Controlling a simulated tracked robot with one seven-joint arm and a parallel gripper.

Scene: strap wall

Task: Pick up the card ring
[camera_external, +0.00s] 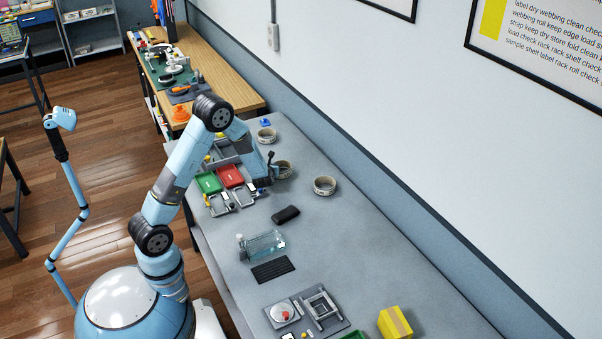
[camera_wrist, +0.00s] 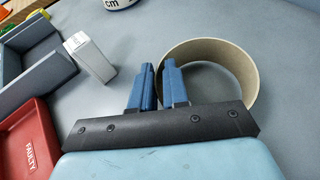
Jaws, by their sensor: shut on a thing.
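The card ring is a wide tan hoop standing on the grey bench. In the wrist view the card ring (camera_wrist: 222,53) is to the right of my fingers, its open middle facing up. My gripper (camera_wrist: 158,72) has two blue fingers with one side of the ring's wall between them, and it is shut on that wall. In the external view the card ring (camera_external: 285,168) shows beside my gripper (camera_external: 272,168), partly hidden by it. I cannot tell any gap between the ring and the bench.
A small white box (camera_wrist: 91,57) and a red bin marked FAULTY (camera_wrist: 30,150) lie left of my fingers. A black object (camera_external: 285,214) is nearer the camera.

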